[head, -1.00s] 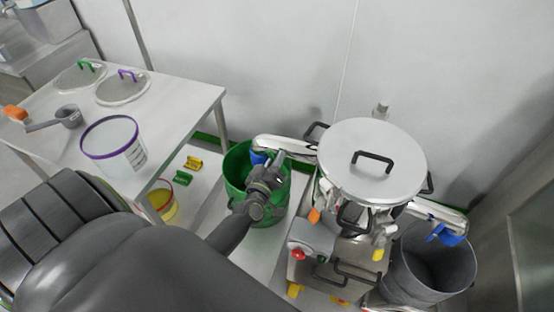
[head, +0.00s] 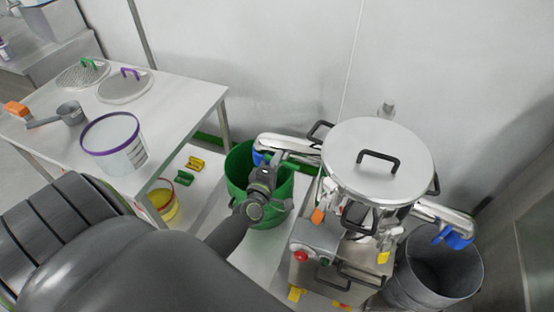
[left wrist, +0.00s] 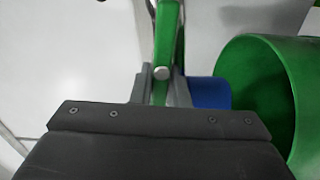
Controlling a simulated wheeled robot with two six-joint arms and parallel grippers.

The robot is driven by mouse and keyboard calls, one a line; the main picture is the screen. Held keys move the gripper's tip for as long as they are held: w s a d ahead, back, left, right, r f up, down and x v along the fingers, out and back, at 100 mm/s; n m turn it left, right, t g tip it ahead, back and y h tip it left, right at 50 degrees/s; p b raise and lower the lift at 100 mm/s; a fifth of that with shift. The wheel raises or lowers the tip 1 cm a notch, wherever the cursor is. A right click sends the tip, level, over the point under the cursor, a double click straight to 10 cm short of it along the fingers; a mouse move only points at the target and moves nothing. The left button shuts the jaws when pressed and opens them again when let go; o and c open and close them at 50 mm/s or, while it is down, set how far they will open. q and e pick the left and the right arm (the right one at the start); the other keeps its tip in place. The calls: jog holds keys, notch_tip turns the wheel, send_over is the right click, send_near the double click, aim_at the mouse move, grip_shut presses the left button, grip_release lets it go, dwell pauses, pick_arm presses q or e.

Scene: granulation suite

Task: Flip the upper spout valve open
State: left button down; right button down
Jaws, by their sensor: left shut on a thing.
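The granulator (head: 375,165) stands right of centre in the head view. Its upper spout (head: 290,146) reaches out left and ends in a blue part (head: 260,158) over a green bucket (head: 237,180). My left gripper (head: 266,170) is at this spout's outer end, above the bucket, and hides part of the valve. In the left wrist view its fingers (left wrist: 162,85) are closed around a narrow lever-like piece with a light round end (left wrist: 162,72). I cannot tell whether the green strip there belongs to it. The blue part (left wrist: 208,92) is just right of the fingers. My right gripper is not in view.
The lower spout (head: 445,214) with a blue end hangs over a grey bin (head: 432,270) at right. A table (head: 190,110) with a purple-rimmed tub (head: 115,142), lids and a scoop is at left. A yellow bucket (head: 163,200) stands beneath the table's edge.

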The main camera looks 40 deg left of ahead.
pick_arm(q)
jog(key=shift+f+n, duration=0.1)
jog(key=shift+n, duration=0.4)
jog(key=c, duration=1.4)
grip_release()
jog(key=shift+s, duration=0.15)
jog(key=b+v, duration=0.7)
jog(key=v, duration=1)
jog(key=shift+s+d, duration=0.1)
